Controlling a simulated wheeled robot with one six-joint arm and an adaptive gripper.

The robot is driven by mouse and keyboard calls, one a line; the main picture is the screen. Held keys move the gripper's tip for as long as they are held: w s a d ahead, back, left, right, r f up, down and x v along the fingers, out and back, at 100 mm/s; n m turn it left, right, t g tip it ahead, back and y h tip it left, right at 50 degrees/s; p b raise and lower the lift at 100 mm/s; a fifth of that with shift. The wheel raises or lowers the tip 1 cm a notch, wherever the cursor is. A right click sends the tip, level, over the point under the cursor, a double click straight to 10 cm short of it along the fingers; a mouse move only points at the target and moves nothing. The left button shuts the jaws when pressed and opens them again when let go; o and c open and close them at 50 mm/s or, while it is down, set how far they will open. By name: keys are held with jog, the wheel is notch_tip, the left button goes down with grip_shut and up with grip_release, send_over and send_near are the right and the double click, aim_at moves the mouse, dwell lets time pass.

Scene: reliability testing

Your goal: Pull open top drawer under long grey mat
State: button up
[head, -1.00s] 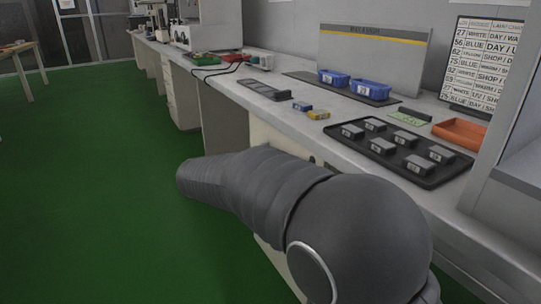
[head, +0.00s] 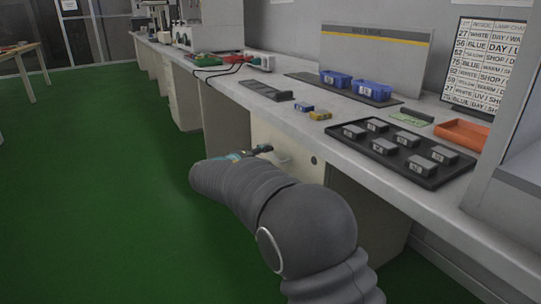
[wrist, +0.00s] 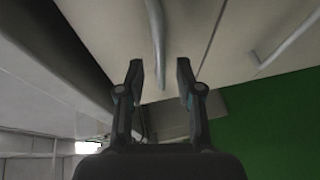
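The long grey mat (head: 312,80) lies on the bench top with two blue bins on it. Below the bench edge is a cream drawer cabinet (head: 292,136) with a dark round spot at its right. My gripper (head: 262,149) is at the cabinet's upper front, partly hidden behind my arm. In the wrist view my gripper (wrist: 160,82) is open, with a pale bar handle (wrist: 156,40) lying between the lines of its fingers. I cannot tell whether the fingers touch it. A second handle (wrist: 290,40) is on the neighbouring front at right. The drawer fronts look closed.
The bench top (head: 290,118) overhangs the cabinet. It bears a black tray (head: 385,158) of grey blocks, an orange bin (head: 462,133) and a slotted grey holder (head: 265,90). The green floor (head: 100,180) to the left is clear.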

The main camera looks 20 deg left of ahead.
aim_at(270, 153)
jog(key=shift+x, duration=1.6)
grip_shut()
